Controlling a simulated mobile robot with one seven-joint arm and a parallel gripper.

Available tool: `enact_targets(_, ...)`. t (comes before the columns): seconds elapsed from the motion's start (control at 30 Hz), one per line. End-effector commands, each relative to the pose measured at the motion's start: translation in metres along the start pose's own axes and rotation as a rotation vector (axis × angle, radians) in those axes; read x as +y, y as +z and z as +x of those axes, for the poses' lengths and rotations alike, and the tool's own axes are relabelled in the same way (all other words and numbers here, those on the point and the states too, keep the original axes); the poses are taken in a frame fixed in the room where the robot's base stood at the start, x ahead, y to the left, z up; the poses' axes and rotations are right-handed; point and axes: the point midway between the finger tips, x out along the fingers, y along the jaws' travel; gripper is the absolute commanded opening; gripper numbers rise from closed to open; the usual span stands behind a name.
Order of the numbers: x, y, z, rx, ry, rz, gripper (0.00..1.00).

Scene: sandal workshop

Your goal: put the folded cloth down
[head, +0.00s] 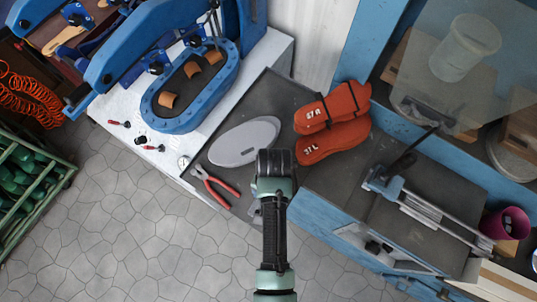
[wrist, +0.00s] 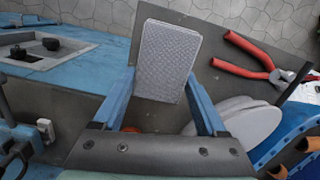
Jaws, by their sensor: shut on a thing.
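The folded cloth (wrist: 167,58) is a pale grey, textured rectangular pad in the wrist view. My gripper (wrist: 161,78) is shut on it, with one blue finger at each long side. The cloth is over the dark grey bench top (wrist: 232,84), close to the bench edge by the floor. I cannot tell whether it touches the bench. In the head view my gripper (head: 275,165) is seen from above, over the bench near its front edge, and its fingers and most or all of the cloth are hidden under it.
A grey oval pad (head: 244,142) lies just left of my gripper, with red-handled pliers (head: 214,185) in front of it. Red sandal-shaped pieces (head: 333,122) lie to the right. A blue machine (head: 190,86) stands at the left, a metal rail device (head: 425,210) at the right.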

Motion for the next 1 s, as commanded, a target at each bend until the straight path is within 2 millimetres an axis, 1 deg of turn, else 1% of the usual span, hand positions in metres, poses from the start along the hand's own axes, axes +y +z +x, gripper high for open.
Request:
enact_targets(0.1, 0.001, 0.000, 0.018, -0.003, 0.002, -0.001, 0.00)
enact_targets(0.23, 0.000, -0.002, 0.033, -0.002, 0.001, -0.002, 0.00)
enact_targets(0.33, 0.000, -0.002, 0.038, -0.001, 0.001, -0.002, 0.00)
enact_targets(0.57, 0.000, -0.003, 0.039, 0.000, 0.001, -0.002, 0.00)
enact_targets(0.7, 0.000, -0.003, 0.043, 0.000, 0.000, -0.002, 0.00)
enact_targets(0.73, 0.000, -0.003, 0.042, 0.000, 0.000, -0.002, 0.80)
enact_targets(0.83, 0.000, -0.003, 0.041, 0.000, 0.000, -0.002, 0.98)
enact_targets(0.87, 0.000, -0.003, 0.041, 0.000, 0.000, -0.002, 1.00)
enact_targets(1.0, 0.000, -0.003, 0.041, 0.000, 0.001, -0.002, 1.00)
